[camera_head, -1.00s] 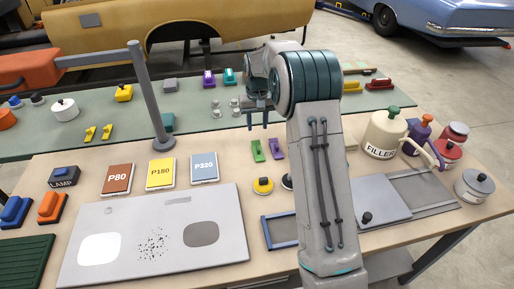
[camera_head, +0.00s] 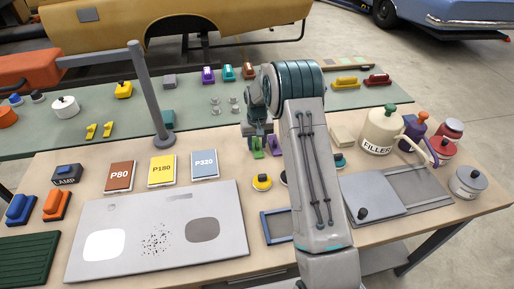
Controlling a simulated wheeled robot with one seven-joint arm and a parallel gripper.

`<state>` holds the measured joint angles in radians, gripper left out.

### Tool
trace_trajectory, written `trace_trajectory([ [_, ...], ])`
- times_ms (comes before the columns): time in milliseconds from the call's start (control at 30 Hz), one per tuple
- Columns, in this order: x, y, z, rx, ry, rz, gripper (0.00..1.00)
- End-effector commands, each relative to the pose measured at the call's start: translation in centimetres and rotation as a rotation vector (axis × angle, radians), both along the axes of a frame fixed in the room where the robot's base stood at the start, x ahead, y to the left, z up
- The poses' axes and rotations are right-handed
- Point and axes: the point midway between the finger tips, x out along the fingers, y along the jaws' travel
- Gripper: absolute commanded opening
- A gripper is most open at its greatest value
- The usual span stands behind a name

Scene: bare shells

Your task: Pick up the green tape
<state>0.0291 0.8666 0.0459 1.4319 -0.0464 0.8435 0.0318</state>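A small green piece (camera_head: 257,153), which looks like the green tape, is on the wooden bench. A similar purple piece (camera_head: 275,151) is just to its right. My gripper (camera_head: 258,141) is low over the green piece, pointing down, and covers its upper part. The fingers are small and dark here, so I cannot tell whether they touch the green piece or are shut on it.
The purple piece is very close to the gripper. A yellow round knob (camera_head: 262,182) is in front, and a P320 block (camera_head: 205,164) is to the left. A grey post (camera_head: 149,95) rises further left. A filler jug (camera_head: 381,132) stands at right.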

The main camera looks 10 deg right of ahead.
Motion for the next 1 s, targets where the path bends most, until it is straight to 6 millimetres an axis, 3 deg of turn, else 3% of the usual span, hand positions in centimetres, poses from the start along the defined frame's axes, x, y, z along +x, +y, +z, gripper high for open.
trace_trajectory([
  [100, 0.0, 0.0, 0.0, 0.0, 0.0, 0.0, 0.36],
  [233, 0.0, 0.0, 0.0, 0.0, 0.0, 0.0, 0.0],
  [733, 0.0, 0.0, 0.7, 0.0, -0.001, 0.0, 0.0],
  [967, 0.1, 0.0, 4.3, -0.001, -0.007, 0.001, 0.0],
  [1000, -0.5, -1.1, 4.6, -0.002, -0.003, -0.004, 0.0],
])
